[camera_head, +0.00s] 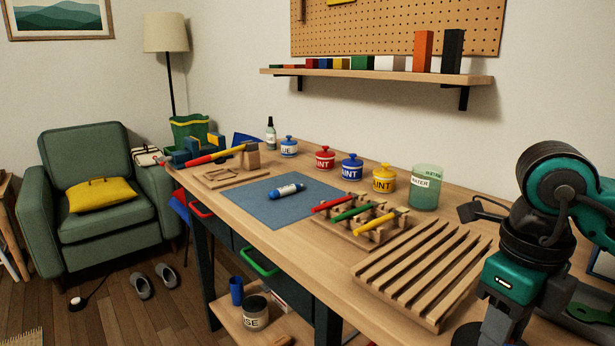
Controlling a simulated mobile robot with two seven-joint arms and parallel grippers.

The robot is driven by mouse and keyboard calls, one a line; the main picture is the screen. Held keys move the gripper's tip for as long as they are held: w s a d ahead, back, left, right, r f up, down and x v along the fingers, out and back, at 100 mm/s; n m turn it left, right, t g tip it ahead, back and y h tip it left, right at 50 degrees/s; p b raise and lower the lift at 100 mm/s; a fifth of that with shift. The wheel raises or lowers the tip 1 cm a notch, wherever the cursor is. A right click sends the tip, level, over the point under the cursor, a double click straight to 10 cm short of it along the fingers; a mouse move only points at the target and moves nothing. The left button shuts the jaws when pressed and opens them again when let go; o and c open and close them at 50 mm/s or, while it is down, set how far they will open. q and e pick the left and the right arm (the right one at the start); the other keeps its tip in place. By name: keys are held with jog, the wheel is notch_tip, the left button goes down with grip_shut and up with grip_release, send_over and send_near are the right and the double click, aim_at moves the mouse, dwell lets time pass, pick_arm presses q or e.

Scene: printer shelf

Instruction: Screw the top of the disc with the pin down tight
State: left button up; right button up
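I cannot make out a disc with a pin, or its top, in the head view. My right arm (503,283) comes in at the right, over the bench's right end. Its lower end runs to the bottom edge of the picture; no fingertips show there, so I cannot tell whether the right gripper is open or shut. My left gripper and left arm are not in view.
A wall shelf (375,73) hangs above.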

jog(key=m+p, duration=0.1)
jog(key=m, duration=0.3)
jog(key=m+p, duration=0.1)
jog(key=m, duration=0.3)
jog(key=m+p, duration=0.1)
jog(key=m, duration=0.4)
jog(key=shift+m+p, duration=0.35)
jog(key=shift+m, duration=0.65)
jog(key=o, duration=0.5)
jog(key=shift+f, duration=0.1)
